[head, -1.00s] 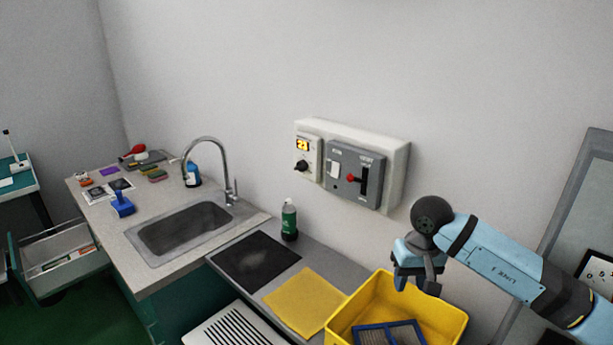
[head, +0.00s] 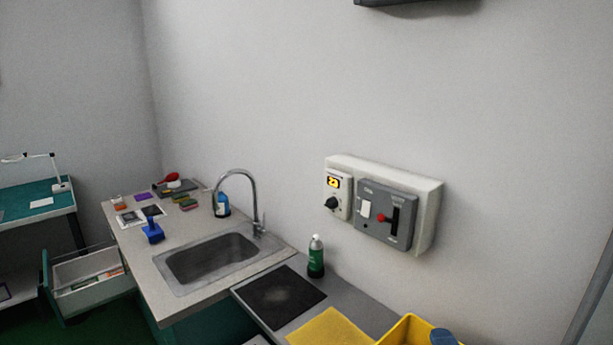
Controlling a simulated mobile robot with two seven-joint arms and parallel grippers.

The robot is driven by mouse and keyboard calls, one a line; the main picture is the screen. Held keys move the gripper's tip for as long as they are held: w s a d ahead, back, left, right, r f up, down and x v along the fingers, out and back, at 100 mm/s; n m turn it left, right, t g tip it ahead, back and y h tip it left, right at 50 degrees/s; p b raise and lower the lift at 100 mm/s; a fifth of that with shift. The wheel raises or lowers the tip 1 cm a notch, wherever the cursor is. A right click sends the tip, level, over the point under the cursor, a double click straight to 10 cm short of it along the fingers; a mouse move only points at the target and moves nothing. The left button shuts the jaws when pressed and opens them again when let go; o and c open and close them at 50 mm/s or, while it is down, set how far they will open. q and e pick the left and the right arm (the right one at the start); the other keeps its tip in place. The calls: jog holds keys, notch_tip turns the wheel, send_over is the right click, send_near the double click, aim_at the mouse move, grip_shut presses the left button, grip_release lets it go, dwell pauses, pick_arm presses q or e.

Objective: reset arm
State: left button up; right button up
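Neither of my grippers shows clearly in the head view. A small rounded blue shape (head: 443,337) shows at the bottom edge, over the yellow bin (head: 405,330). I cannot tell whether it is part of my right arm or something in the bin. The wall control box (head: 432,215) is on the wall, with a lit yellow display (head: 334,183), a black knob (head: 331,203) and a red-knobbed switch (head: 381,217). Nothing touches it.
A counter with a sink (head: 210,258) and a tap (head: 254,195) stands at the left. An open drawer (head: 90,270) juts out at lower left.

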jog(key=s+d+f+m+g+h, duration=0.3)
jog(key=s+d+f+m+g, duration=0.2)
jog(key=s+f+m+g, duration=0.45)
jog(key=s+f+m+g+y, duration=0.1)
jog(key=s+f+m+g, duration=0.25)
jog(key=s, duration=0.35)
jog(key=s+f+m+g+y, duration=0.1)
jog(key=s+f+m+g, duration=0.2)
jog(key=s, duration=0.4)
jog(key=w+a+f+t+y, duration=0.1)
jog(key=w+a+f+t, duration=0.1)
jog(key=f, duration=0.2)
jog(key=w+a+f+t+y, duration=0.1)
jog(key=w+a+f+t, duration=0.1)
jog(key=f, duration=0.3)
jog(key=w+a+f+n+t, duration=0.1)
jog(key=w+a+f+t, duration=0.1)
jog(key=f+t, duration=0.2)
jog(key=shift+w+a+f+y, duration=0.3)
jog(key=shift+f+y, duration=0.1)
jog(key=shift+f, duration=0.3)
